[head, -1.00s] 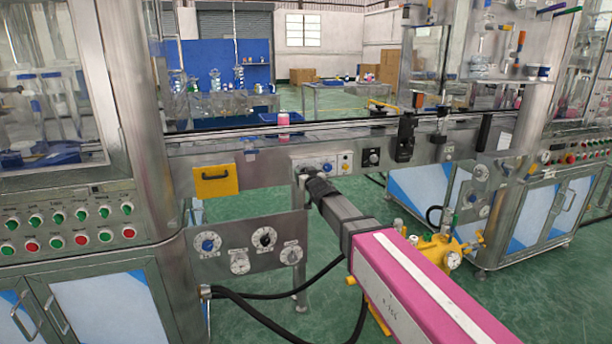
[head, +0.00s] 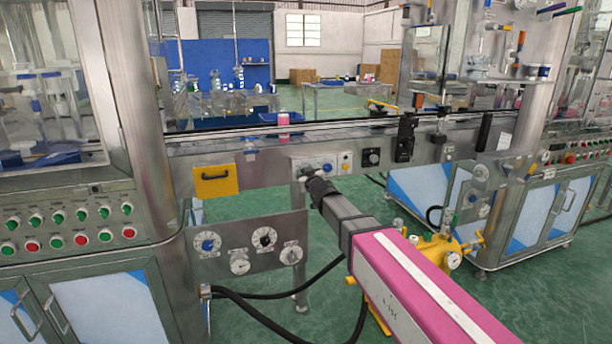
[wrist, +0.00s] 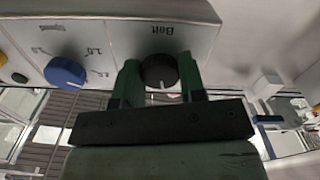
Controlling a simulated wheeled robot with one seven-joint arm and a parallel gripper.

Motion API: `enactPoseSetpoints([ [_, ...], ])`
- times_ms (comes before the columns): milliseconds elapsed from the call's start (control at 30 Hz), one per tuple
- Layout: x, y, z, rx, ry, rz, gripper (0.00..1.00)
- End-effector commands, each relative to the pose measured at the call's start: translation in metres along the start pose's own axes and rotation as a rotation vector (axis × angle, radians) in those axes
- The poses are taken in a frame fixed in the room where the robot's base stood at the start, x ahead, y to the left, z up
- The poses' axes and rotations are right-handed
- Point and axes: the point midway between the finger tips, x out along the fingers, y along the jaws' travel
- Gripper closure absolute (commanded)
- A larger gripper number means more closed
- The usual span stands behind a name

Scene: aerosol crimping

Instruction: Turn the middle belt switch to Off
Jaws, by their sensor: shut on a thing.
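The belt switch (wrist: 159,72) is a round black knob with a pale pointer line, on a grey control panel (wrist: 110,35) under the label "Belt". The wrist view shows the panel's lettering upside down. My gripper (wrist: 160,80) is shut on the knob, with one dark green finger on each side of it. The pointer line points toward the palm, away from the label. In the head view my gripper (head: 306,177) is at the panel (head: 316,165) below the conveyor, and it hides most of the knob.
A blue speed knob (wrist: 66,72) sits beside the switch, with a yellow button (wrist: 3,60) farther along the panel. A black knob (head: 371,157) is on a plate to the right. A pink can (head: 283,118) stands on the conveyor. A yellow handled plate (head: 215,181) is at left.

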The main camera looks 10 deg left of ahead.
Motion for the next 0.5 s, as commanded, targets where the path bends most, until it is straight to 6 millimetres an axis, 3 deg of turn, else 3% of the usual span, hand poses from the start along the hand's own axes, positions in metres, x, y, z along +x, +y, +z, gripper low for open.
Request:
enactPoseSetpoints([
  [500,-0.0004,0.0001,-0.0001,-0.442,0.0,0.0,0.86],
])
